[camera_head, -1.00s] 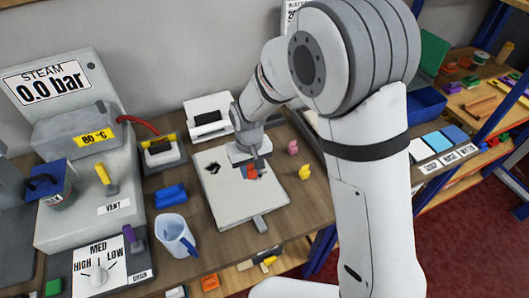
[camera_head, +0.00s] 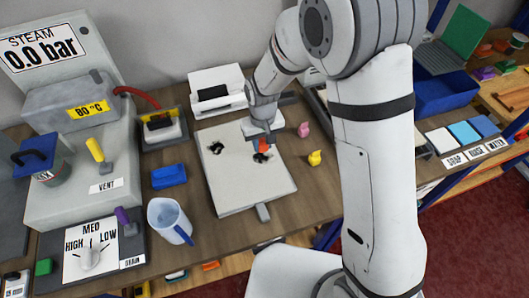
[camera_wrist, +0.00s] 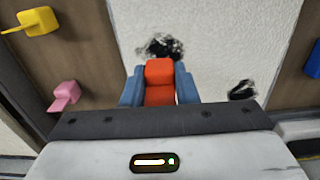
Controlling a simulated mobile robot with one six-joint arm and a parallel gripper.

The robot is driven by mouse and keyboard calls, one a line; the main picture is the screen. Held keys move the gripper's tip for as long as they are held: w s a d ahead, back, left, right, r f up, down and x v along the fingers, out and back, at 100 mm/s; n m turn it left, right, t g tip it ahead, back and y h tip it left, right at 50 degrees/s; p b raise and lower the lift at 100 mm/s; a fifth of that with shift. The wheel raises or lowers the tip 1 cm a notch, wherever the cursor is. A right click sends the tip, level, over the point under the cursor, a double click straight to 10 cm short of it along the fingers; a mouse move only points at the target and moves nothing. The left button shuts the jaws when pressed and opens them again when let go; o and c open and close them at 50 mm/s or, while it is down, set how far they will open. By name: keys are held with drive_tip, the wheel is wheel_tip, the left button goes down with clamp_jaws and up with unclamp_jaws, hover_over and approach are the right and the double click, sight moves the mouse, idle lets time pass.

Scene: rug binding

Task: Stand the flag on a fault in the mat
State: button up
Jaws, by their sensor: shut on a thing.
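The mat (camera_head: 245,185) is a pale grey sheet on the wooden bench. It has two black, ragged faults: one at its left (camera_head: 216,147) and one near its upper right (camera_head: 262,157). My gripper (camera_head: 264,146) is over the upper right part of the mat, shut on the red-orange flag (camera_head: 264,143). In the wrist view the flag (camera_wrist: 159,80) sits between the blue fingers, with one fault (camera_wrist: 160,46) just beyond its tip and the other fault (camera_wrist: 242,91) to the right. I cannot tell whether the flag touches the mat.
A pink figure (camera_head: 304,129) and a yellow duck-like piece (camera_head: 314,158) stand right of the mat. A blue block (camera_head: 168,176) and a clear jug (camera_head: 169,221) stand to its left. A white device (camera_head: 215,90) is behind it. A grey tab (camera_head: 263,212) is at its front edge.

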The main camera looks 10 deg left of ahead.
sight(263, 150)
drive_tip(key=shift+f+b, duration=0.75)
drive_tip(key=shift+f, duration=1.05)
drive_tip(key=shift+f, duration=0.25)
drive_tip(key=o, duration=1)
drive_tip(key=shift+r, duration=0.1)
wheel_tip(263, 150, up, 12)
drive_tip(key=p, duration=0.7)
drive_tip(key=shift+r, duration=0.15)
